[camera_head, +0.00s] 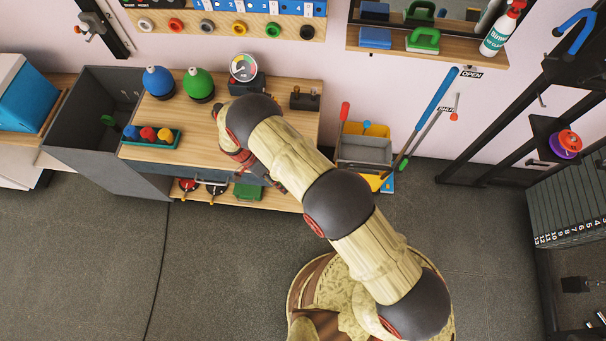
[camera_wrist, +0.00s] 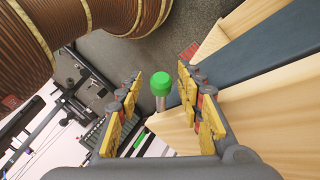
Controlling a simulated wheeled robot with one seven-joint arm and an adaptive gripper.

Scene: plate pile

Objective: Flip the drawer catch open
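My gripper (camera_wrist: 160,76) is open, with its yellow-padded fingers spread on either side of a green round knob (camera_wrist: 161,84) on a thin metal stem. The knob shows between the fingers, apart from both pads; its depth is hard to judge. I cannot tell for sure that it is the drawer catch. The dark blue-grey drawer front (camera_wrist: 268,84) runs diagonally at right between pale wood boards. In the head view my gripper (camera_head: 243,160) is at the bench's front edge, partly hidden by my arm. The drawer front (camera_head: 204,173) lies under the bench top there; no catch is visible.
The wooden bench top (camera_head: 225,133) holds a blue bottle (camera_head: 158,82), a green bottle (camera_head: 198,84), a gauge (camera_head: 244,68) and a green tray (camera_head: 133,140) of coloured balls. A lower shelf holds a green block (camera_head: 248,192). Floor at front left is clear.

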